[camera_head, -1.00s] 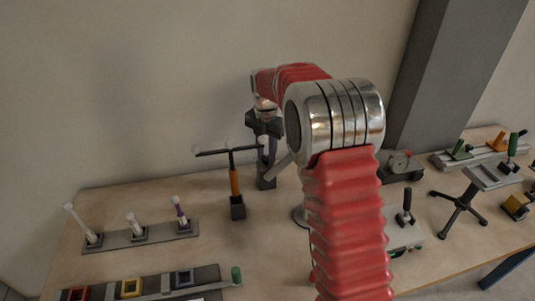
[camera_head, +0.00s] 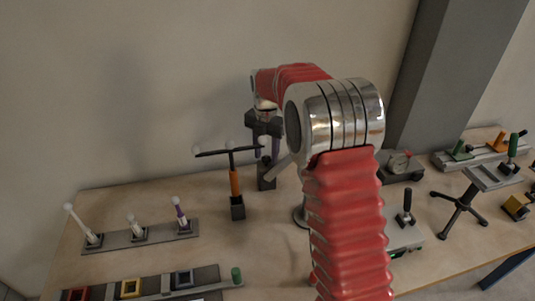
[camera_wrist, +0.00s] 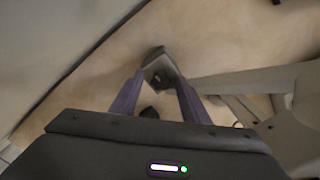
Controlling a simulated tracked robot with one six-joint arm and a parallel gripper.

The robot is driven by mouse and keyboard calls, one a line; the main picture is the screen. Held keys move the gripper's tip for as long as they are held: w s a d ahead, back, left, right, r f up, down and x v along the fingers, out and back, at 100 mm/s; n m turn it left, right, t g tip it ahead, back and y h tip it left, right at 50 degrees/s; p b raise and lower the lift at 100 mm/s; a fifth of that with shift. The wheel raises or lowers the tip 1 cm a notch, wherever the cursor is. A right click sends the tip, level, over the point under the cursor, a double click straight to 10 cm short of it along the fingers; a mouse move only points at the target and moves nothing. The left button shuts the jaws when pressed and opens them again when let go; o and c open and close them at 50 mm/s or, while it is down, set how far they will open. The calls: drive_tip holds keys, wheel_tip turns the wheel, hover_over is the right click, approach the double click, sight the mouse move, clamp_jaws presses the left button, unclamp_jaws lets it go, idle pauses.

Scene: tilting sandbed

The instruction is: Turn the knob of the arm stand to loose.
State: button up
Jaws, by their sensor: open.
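My gripper (camera_head: 266,152) is open, with its two purple fingers pointing down near the back wall. In the wrist view its fingers (camera_wrist: 157,82) stand either side of a small grey block (camera_wrist: 157,58) with a dark recess. In the head view a dark block (camera_head: 266,178) stands below the fingers. What seems to be the arm stand shows as a slanted grey bar (camera_head: 280,168) and a round base (camera_head: 299,216), partly hidden by my arm. Grey beams (camera_wrist: 235,84) lie right of the fingers. A small dark round part (camera_wrist: 150,112), possibly the knob, shows between the fingers.
A T-handle on an orange post (camera_head: 235,182) stands close left of my gripper. A rack of white-tipped levers (camera_head: 140,236) is further left. A gauge (camera_head: 401,166), a black lever (camera_head: 406,206) and a tripod stand (camera_head: 463,205) are right of my arm.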

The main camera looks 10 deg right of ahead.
sight(266, 158)
drive_tip(key=shift+s, duration=0.1)
drive_tip(key=shift+r, duration=3.95)
drive_tip(key=shift+r, duration=0.1)
drive_tip(key=s+r+m+t, duration=0.2)
drive_tip(key=s+r+m, duration=0.3)
drive_tip(key=s+m, duration=0.3)
drive_tip(key=s+r+m+t, duration=0.1)
drive_tip(key=s+r+m, duration=0.45)
drive_tip(key=s, duration=0.55)
drive_tip(key=s+f+m+t, duration=0.1)
drive_tip(key=s+f+m, duration=0.1)
drive_tip(key=s+m, duration=0.5)
drive_tip(key=s+f+m+t, duration=0.1)
drive_tip(key=s+f+m, duration=0.2)
drive_tip(key=s+m, duration=0.3)
drive_tip(key=s, duration=0.4)
drive_tip(key=shift+a+m+t, duration=0.25)
drive_tip(key=shift+m+t, duration=0.05)
drive_tip(key=shift+m, duration=0.05)
